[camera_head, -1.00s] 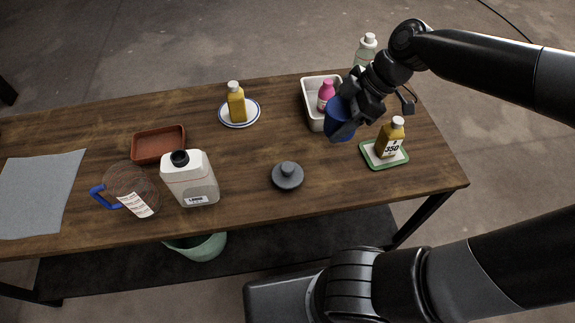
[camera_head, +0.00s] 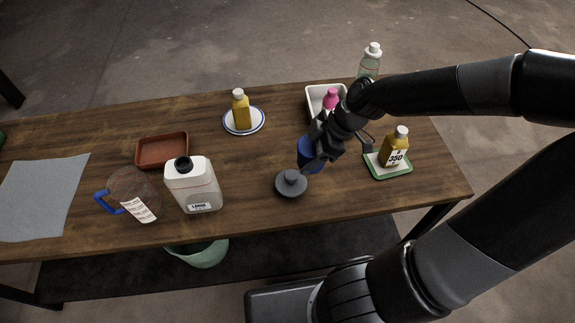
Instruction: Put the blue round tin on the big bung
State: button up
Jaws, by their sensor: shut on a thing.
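The blue round tin (camera_head: 309,156) is held in my gripper (camera_head: 312,160), which is shut on it. The tin is partly hidden by the fingers and looks to be above the table. The big bung (camera_head: 291,184) is a dark grey round piece with a knob on top, standing on the wooden table near its front edge. The tin is just behind and slightly right of the bung in the picture. I cannot tell the exact height between them, but they look apart.
A white jug (camera_head: 193,186) and a measuring jug (camera_head: 134,192) stand left of the bung. A yellow bottle (camera_head: 395,147) stands on a green-rimmed tray (camera_head: 378,172) at right. A white bin (camera_head: 313,98) holds a pink bottle. A plate (camera_head: 258,123) bears another yellow bottle.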

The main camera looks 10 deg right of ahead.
send_over(287, 175)
notch_tip(287, 175, down, 3)
jog(key=shift+f, duration=2.05)
jog(key=shift+f, duration=0.15)
jog(key=o, duration=1.1)
jog(key=shift+v, duration=6.15)
jog(key=shift+a, duration=0.1)
